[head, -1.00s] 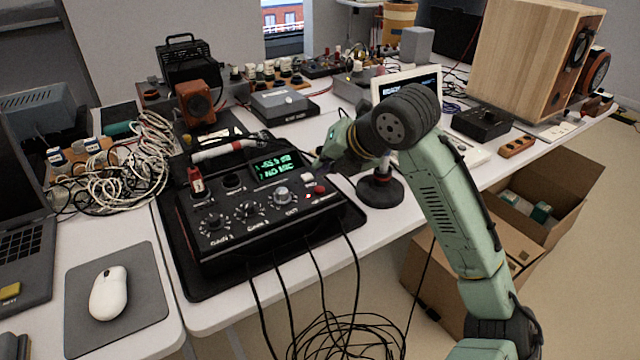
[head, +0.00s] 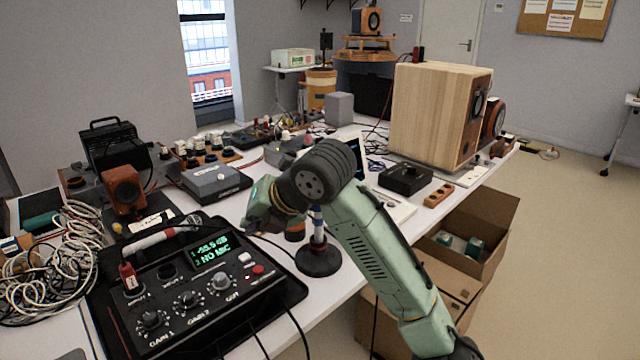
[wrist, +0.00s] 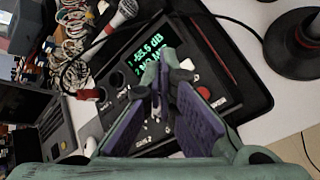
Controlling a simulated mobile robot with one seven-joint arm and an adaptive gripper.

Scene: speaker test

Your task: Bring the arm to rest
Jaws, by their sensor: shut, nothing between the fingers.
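My gripper (wrist: 160,88) is shut and empty; its purple-padded fingers converge in the wrist view over the panel of the black audio mixer. In the head view my gripper (head: 262,212) is beside the mixer's display, at the end of my bent green arm. Its fingertips are hard to make out there. The black audio mixer (head: 165,290) has a green display reading "NO MIC", knobs and a red button. It sits on a black tray on the white table. I cannot tell the exact gap between gripper and mixer.
A round black stand base (head: 318,260) is close to my arm. A microphone (head: 165,236) lies behind the mixer. Tangled white cables (head: 55,265) are at left. A wooden speaker (head: 435,115) stands farther back. An open cardboard box (head: 480,230) is at right, below the table edge.

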